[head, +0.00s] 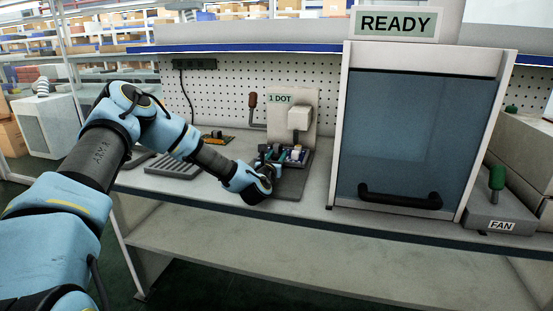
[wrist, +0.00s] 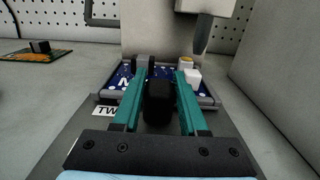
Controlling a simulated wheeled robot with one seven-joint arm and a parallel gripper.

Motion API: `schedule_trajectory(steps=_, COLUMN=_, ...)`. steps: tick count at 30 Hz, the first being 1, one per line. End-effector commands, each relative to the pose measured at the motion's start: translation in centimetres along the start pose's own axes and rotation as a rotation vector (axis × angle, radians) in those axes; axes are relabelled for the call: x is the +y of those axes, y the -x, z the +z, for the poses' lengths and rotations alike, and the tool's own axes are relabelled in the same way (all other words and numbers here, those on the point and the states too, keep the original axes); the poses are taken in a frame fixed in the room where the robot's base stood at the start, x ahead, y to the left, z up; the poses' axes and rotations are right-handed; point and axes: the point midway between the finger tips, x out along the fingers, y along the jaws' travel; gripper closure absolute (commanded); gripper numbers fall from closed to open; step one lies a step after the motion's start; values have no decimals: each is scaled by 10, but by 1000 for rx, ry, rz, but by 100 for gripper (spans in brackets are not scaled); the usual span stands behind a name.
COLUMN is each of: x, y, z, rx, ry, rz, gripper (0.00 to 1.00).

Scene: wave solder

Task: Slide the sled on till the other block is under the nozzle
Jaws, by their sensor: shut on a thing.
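The sled (wrist: 112,91) carries a blue board and sits on a dark base under the dispenser stand in the wrist view; it also shows in the head view (head: 303,158). My gripper (wrist: 160,78) is shut on the sled's black knob (wrist: 158,103), one teal finger on each side. The nozzle (wrist: 202,36) hangs above the right part of the sled, near a white block (wrist: 192,78) and a yellow-topped block (wrist: 186,63). A dark block (wrist: 143,66) stands on the left part, away from the nozzle. The fingers hide part of the board.
A stand marked "1 DOT" (head: 279,99) has a red-handled lever (head: 253,101) at its left. A glass-fronted cabinet (head: 420,130) marked READY stands close on the right. A ribbed grey tray (head: 175,166) and a small board (head: 216,138) lie left. A FAN box (head: 502,213) is far right.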

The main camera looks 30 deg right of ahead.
Motion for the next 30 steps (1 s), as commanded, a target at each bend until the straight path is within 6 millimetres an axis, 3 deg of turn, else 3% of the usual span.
schedule_trajectory(steps=1, x=1, y=-2, z=3, rx=-6, ry=0, rz=3, gripper=55)
schedule_trajectory(steps=9, x=0, y=-1, z=2, rx=-5, ry=0, rz=2, gripper=28)
schedule_trajectory(steps=18, x=0, y=3, z=1, rx=-3, ry=0, rz=1, gripper=28)
schedule_trajectory(steps=23, x=1, y=24, z=-1, rx=-1, ry=2, rz=0, gripper=28)
schedule_trajectory(steps=30, x=1, y=72, z=-1, rx=-2, ry=1, rz=1, gripper=28)
